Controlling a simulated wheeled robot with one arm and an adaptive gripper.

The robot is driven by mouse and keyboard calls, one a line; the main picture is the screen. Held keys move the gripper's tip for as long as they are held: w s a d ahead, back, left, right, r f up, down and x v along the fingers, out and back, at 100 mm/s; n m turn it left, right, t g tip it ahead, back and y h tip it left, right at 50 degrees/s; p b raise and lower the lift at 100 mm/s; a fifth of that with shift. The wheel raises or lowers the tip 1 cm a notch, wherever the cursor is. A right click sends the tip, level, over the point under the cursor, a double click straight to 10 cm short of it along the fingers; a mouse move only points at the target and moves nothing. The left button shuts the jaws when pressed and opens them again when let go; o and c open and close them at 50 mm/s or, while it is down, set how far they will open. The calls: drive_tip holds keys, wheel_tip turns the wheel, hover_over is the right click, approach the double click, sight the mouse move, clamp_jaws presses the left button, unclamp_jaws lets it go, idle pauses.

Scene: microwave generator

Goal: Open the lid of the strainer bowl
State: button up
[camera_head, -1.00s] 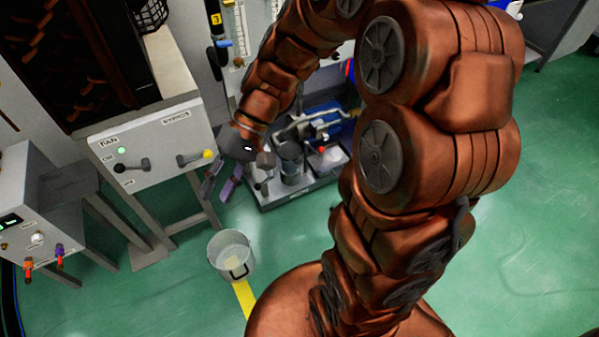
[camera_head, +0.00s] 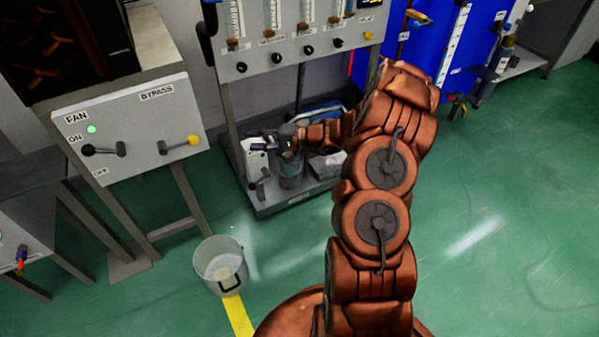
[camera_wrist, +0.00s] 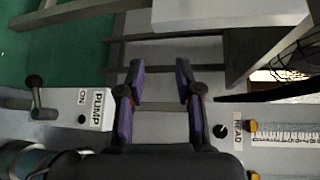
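The grey cylindrical vessel (camera_head: 291,172), which looks like the strainer bowl, stands on the low grey skid under the panel. My arm and gripper cover part of its top, so I cannot make out its lid clearly. In the wrist view a rounded, glassy cylinder, probably the same vessel, shows at the lower left edge (camera_wrist: 30,162). My gripper (camera_head: 262,147) is just above and left of the vessel in the head view, pointing left. In the wrist view my gripper (camera_wrist: 160,69) has its two purple fingers apart with nothing between them.
A box labelled PUMP (camera_wrist: 88,108) with a black lever is left of the fingers in the wrist view. The flowmeter panel (camera_head: 300,50) rises behind the skid. The fan and bypass box (camera_head: 135,130) stands at left. A clear bucket (camera_head: 220,264) sits on the green floor.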

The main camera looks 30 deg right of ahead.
drive_tip(key=d+f+m+t+h+b, duration=0.3)
drive_tip(key=d+f+t+h+b, duration=0.1)
drive_tip(key=d+f, duration=0.9)
drive_tip(key=m+t+h+b, duration=0.1)
drive_tip(key=m+h+b, duration=0.2)
drive_tip(key=h, duration=0.1)
approach(300, 163)
drive_tip(key=w+f, duration=0.1)
drive_tip(key=w, duration=0.2)
drive_tip(key=b+x, duration=0.1)
drive_tip(key=x, duration=0.4)
drive_tip(key=b+x, duration=0.1)
drive_tip(key=x, duration=0.1)
drive_tip(key=shift+w+a+b, duration=0.1)
drive_tip(key=shift+a+b, duration=0.25)
clamp_jaws()
